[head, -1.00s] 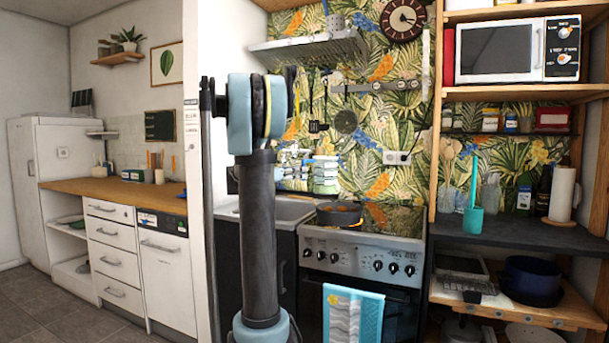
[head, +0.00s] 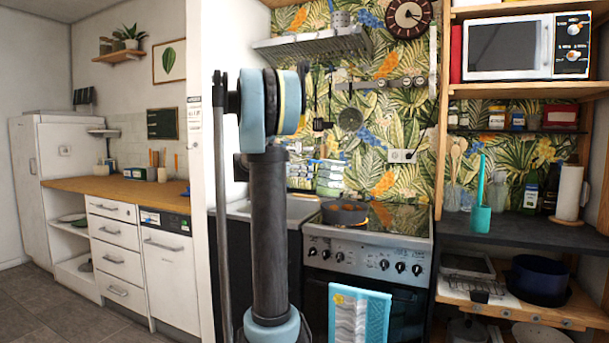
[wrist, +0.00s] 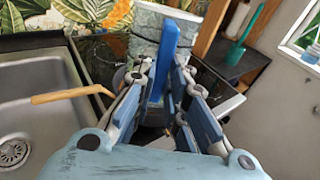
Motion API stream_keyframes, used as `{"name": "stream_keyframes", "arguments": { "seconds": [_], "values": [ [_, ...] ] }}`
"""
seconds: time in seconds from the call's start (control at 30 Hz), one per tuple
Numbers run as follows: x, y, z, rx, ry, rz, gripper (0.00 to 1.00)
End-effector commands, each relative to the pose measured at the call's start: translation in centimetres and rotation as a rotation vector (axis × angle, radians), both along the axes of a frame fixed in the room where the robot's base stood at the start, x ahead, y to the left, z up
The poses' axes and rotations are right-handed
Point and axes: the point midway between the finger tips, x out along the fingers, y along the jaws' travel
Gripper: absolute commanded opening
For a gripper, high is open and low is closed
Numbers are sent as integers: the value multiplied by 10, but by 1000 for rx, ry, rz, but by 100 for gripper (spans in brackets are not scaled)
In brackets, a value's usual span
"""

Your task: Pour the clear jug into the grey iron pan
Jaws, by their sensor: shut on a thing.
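The grey iron pan (head: 343,216) sits on the stove top in the head view. In the wrist view a wooden handle (wrist: 66,96), apparently the pan's, reaches left over the sink edge; the pan body is mostly hidden behind my fingers. My gripper (wrist: 166,95) is shut on an upright blue handle (wrist: 170,48) in the wrist view. Beyond it is a pale, see-through body, apparently the clear jug (wrist: 145,22). Whether it holds anything is unclear. My gripper is hidden behind my arm in the head view.
A sink (wrist: 38,95) lies left of the stove. A shelf unit with a dark worktop (head: 500,232) stands to the right, bearing a teal utensil holder (head: 481,218) and a paper roll (head: 569,193). A hanging rack (head: 312,45) is above the stove.

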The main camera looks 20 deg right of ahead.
Motion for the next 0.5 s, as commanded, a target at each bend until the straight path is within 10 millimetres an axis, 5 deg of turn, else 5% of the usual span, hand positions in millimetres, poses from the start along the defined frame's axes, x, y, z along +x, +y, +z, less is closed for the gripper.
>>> {"name": "stream_keyframes", "arguments": {
  "seconds": [0.5],
  "values": [
    [-1,1,19,108,5,1,0]
  ]
}}
